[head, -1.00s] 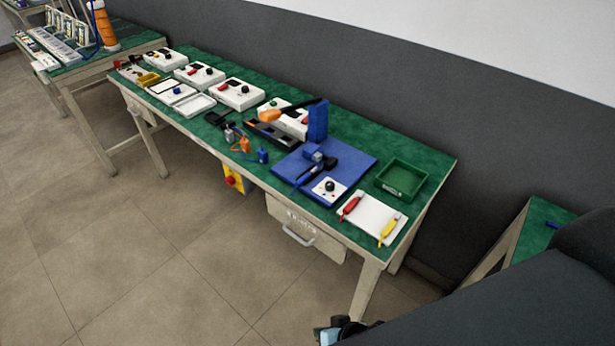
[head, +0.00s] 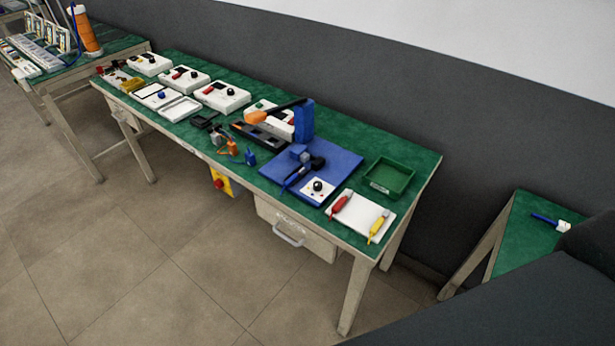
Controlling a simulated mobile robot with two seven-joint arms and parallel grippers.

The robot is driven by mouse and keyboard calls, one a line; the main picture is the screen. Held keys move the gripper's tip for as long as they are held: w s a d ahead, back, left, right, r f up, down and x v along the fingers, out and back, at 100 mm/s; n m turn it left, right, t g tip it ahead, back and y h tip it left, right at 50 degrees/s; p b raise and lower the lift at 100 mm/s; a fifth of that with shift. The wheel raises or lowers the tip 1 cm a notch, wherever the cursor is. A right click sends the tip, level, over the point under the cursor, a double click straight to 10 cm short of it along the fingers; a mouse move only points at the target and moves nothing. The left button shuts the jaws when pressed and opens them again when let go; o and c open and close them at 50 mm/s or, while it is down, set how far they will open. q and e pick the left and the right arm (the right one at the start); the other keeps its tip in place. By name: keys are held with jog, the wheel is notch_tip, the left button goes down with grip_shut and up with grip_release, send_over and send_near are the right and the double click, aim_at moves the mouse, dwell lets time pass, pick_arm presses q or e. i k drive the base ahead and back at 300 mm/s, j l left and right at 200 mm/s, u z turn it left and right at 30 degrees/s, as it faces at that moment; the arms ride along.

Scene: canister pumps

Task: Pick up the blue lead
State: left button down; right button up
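A small blue piece (head: 250,157) stands on the near edge of the long green-topped bench, beside an orange piece (head: 232,148). It may be the end of a blue lead, but it is too small to tell. I cannot tell which of these is the blue lead. Neither of my grippers is in view.
The long bench (head: 425,169) carries white meter boxes (head: 222,97), a blue soldering stand (head: 335,163), a green tray (head: 389,176) and a white board with red and yellow handles (head: 372,212). A yellow box with a red button (head: 221,183) hangs below its edge. The floor in front is clear.

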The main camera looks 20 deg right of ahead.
aim_at(286, 184)
jog(key=i+j+z, duration=0.1)
jog(key=z, duration=0.3)
jog(key=j+z, duration=0.1)
jog(key=z, duration=0.3)
jog(key=i+j+z, duration=0.15)
jog(key=z, duration=0.2)
jog(key=i+j+z, duration=0.1)
jog(key=j+z, duration=0.5)
jog(key=j, duration=0.2)
jog(key=i+j+z, duration=0.15)
jog(key=j, duration=0.8)
jog(key=j+z, duration=0.1)
jog(key=j, duration=0.85)
